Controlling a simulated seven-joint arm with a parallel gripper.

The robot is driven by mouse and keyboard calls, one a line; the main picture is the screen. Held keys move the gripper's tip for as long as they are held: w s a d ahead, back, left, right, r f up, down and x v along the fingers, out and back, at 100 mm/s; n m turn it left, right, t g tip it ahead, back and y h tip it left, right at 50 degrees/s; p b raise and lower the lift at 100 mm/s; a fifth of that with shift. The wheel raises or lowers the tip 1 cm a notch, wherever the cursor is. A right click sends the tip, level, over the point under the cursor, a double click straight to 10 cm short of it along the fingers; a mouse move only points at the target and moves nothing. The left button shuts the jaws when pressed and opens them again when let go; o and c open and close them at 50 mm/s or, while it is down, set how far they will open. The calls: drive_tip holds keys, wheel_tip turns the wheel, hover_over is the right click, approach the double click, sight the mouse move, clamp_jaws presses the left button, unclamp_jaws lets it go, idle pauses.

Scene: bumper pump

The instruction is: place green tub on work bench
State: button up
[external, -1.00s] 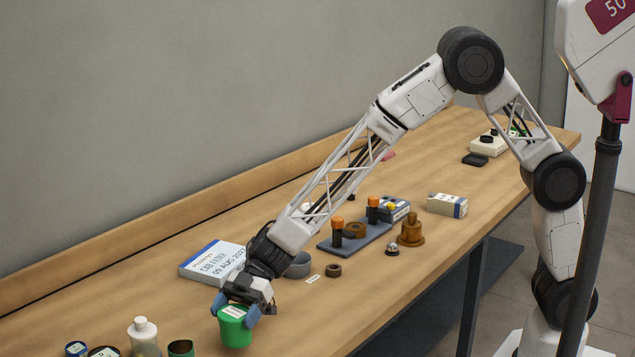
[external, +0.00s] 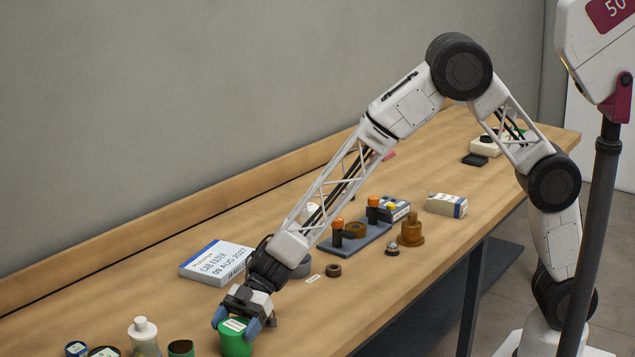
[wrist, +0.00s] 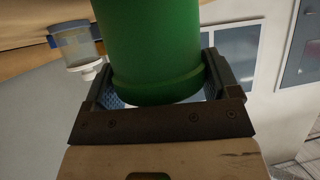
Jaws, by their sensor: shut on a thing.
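The green tub (external: 236,341) is at the near end of the work bench (external: 312,330), with a white label on its top. My gripper (external: 238,322) is shut on the tub, one blue finger on each side of it. In the wrist view the tub (wrist: 150,50) fills the upper middle, between the two fingers (wrist: 165,92). The tub looks about upright. Its base is near the bench surface, but I cannot tell whether it touches.
A white-capped bottle (external: 144,337), a dark green open cup (external: 181,348) and a blue-topped jar (external: 76,349) stand left of the tub. A cab filter box (external: 216,262) lies behind. The bench right of the tub is clear.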

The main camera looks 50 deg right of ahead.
drive_tip(key=o, duration=1.1)
drive_tip(key=shift+f, duration=0.1)
drive_tip(key=shift+c, duration=0.2)
drive_tip(key=shift+d+r, duration=0.15)
drive_tip(key=shift+r, duration=0.05)
drive_tip(key=v, duration=1.1)
drive_tip(key=shift+d, duration=0.4)
drive_tip(key=shift+w+r, duration=0.1)
drive_tip(key=shift+r, duration=0.05)
